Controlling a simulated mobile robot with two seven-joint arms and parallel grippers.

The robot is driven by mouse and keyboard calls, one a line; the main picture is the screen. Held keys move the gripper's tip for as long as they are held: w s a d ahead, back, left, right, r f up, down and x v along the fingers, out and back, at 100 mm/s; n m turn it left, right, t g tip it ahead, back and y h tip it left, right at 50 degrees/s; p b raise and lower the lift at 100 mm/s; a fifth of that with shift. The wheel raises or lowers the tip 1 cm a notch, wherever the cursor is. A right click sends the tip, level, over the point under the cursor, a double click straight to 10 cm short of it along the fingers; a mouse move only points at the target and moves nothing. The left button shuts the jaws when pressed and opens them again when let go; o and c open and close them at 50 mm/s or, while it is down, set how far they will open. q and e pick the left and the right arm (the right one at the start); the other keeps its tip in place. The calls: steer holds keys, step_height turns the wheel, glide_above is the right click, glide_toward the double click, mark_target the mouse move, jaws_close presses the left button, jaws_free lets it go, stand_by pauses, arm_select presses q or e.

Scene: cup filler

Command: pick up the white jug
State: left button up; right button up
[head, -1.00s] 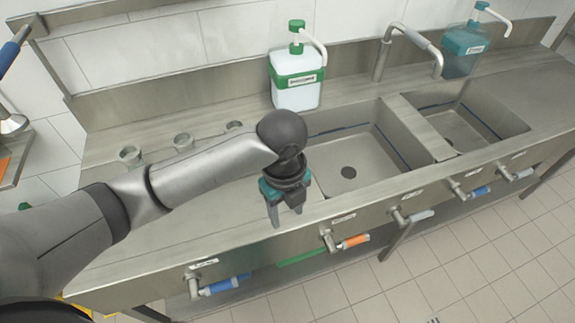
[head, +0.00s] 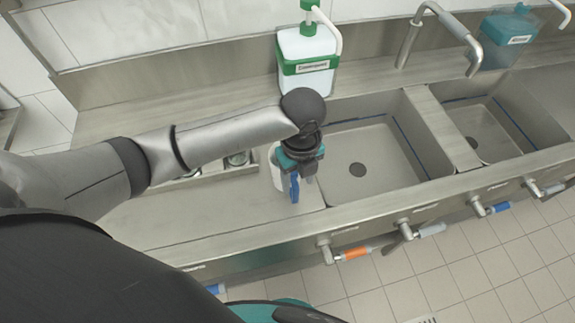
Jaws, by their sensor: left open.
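The white jug (head: 276,168) stands on the steel counter just left of the near sink basin. Only a strip of its white body shows, with a blue part (head: 294,188) that looks like its handle. My left gripper (head: 302,178) is over the jug's near right side, pointing down, with its fingers beside the blue part. Its jaws are open. The gripper and wrist hide much of the jug, and I cannot tell whether the fingers touch it. My right gripper is not in view.
A teal dispenser (head: 508,38) and a tap (head: 432,20) are farther right. Taps with coloured handles line the counter's front.

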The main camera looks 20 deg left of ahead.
mark_target(295, 200)
arm_select(q)
step_height(295, 200, down, 4)
steer(key=shift+w+f, duration=0.15)
steer(key=shift+f, duration=0.45)
steer(key=f, duration=0.4)
steer(key=shift+s+a+f+b, duration=0.2)
steer(key=shift+f+b, duration=0.1)
steer(key=shift+f, duration=0.1)
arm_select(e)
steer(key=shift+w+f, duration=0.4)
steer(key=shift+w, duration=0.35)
arm_select(q)
steer(key=shift+c, duration=0.3)
steer(key=c, duration=0.3)
jaws_close()
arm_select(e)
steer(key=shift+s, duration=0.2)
